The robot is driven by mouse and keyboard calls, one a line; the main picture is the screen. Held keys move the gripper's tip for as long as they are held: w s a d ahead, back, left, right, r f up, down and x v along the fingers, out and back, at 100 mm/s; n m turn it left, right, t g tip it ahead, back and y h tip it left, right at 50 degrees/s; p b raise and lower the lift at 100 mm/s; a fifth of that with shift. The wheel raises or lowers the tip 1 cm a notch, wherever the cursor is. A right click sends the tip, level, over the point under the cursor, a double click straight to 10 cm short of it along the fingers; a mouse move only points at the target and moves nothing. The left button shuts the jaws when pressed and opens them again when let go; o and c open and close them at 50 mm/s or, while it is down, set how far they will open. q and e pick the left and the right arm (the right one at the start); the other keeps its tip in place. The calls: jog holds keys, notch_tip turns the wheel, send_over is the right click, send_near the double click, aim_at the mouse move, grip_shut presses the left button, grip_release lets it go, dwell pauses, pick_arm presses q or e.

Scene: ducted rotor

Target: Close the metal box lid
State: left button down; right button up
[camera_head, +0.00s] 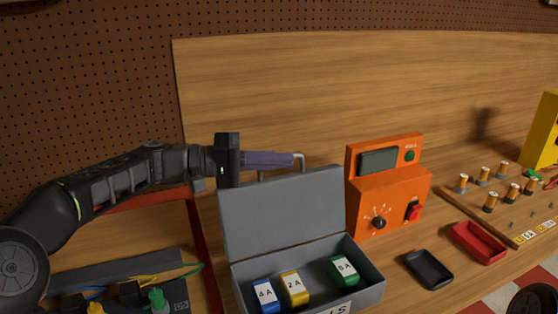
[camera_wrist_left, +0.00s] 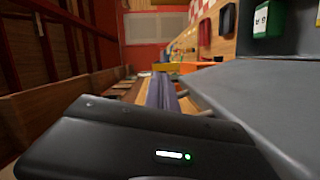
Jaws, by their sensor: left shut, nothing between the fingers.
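The grey metal box (camera_head: 365,298) stands on the bench with its front label partly cut off by the picture's lower edge. Its lid (camera_head: 283,213) is open and stands nearly upright at the back of the box. Blue, yellow and green labelled blocks sit inside. My left gripper (camera_head: 298,161) is shut and empty, level with the lid's top edge and behind it. In the left wrist view the shut fingers (camera_wrist_left: 162,92) point away beside the grey lid (camera_wrist_left: 265,95); I cannot tell whether they touch it. My right gripper is not in view.
An orange meter (camera_head: 385,185) stands right of the box. A black tray (camera_head: 429,269) and a red tray (camera_head: 478,243) lie farther right, before a board with several posts (camera_head: 510,193). Wires and a dark unit (camera_head: 175,295) lie left. A wooden panel (camera_head: 300,90) rises behind.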

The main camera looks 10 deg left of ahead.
pick_arm(q)
jog(key=b, duration=0.2)
send_over(241, 187)
jog(key=shift+r, duration=0.25)
jog(key=shift+w, duration=0.1)
